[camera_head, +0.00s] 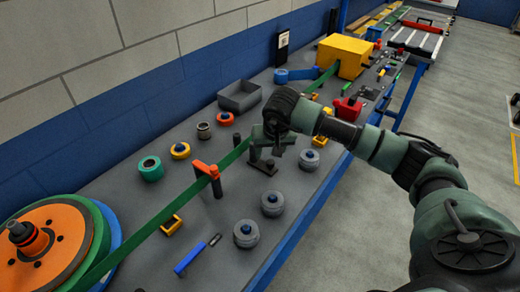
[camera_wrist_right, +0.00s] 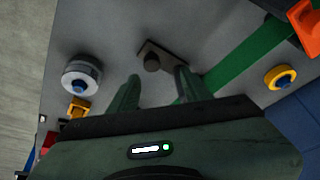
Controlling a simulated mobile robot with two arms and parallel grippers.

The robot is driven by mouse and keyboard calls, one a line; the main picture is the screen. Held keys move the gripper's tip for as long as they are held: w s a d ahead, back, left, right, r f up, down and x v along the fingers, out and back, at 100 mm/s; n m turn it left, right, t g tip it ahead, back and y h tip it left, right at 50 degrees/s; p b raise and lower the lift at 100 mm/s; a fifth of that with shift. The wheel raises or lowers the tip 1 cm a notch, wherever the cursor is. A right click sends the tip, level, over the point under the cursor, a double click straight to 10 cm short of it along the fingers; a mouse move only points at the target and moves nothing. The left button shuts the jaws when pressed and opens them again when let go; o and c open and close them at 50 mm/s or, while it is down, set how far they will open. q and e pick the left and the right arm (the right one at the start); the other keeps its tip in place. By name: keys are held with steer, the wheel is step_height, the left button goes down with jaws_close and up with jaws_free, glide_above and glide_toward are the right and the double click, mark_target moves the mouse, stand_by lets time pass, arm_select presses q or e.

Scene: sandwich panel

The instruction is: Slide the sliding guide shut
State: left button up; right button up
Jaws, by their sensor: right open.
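My right gripper (camera_head: 268,146) reaches in from the right and hangs over the table beside the green belt. In the wrist view its two fingers (camera_wrist_right: 158,88) are apart, with nothing gripped. A dark guide with a flat grey plate and a round black knob (camera_wrist_right: 152,62) lies just ahead of the fingertips; the knob shows between them. In the head view its dark base (camera_head: 269,169) shows below the gripper, which hides its upper part. The green belt (camera_wrist_right: 238,58) passes beside it. I cannot tell whether a finger touches the guide. My left gripper is not in view.
An orange-topped guide (camera_head: 207,170) stands on the belt to the left. Grey rollers with blue hubs (camera_head: 273,203) stand in front. A large orange reel (camera_head: 52,243) is at lower left, a grey bin (camera_head: 240,97) and yellow box (camera_head: 344,56) behind.

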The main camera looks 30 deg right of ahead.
mark_target(271, 162)
steer(key=f, duration=0.1)
steer(key=d+f+p, duration=0.1)
steer(key=f, duration=0.1)
steer(key=shift+w+d+f, duration=0.2)
steer(key=shift+d+f, duration=0.1)
steer(key=shift+f, duration=0.05)
steer(key=shift+p+x, duration=0.4)
steer(key=shift+x, duration=0.8)
steer(key=shift+w+f, duration=0.2)
steer(key=c, duration=0.9)
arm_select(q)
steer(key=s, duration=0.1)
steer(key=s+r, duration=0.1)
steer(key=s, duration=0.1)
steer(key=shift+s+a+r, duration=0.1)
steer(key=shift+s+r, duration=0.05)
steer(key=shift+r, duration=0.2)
arm_select(e)
jaws_close()
